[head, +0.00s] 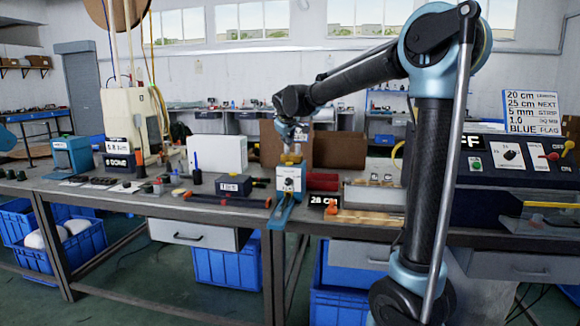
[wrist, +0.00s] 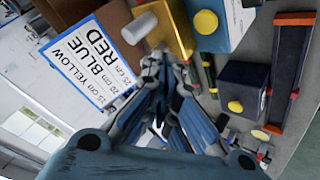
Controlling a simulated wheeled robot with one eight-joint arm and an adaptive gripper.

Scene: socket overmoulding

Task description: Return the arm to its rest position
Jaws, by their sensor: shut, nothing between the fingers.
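My arm reaches from the right side of the head view over the workbench, bent at the elbow. My gripper (head: 287,134) hangs at the arm's end, just above a blue-and-white press-like device (head: 290,180) with a golden top part. In the wrist view my gripper (wrist: 168,72) is shut with nothing between its fingers. The golden block (wrist: 172,28) with a white cylinder lies just beyond the fingertips there. Whether they touch cannot be told. In the head view the fingers are small and hard to make out.
The workbench (head: 225,210) is crowded. A control panel (head: 510,165) sits at the right, brown cardboard (head: 338,150) behind. A sign (wrist: 88,62) shows in the wrist view. Space above the bench is freer.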

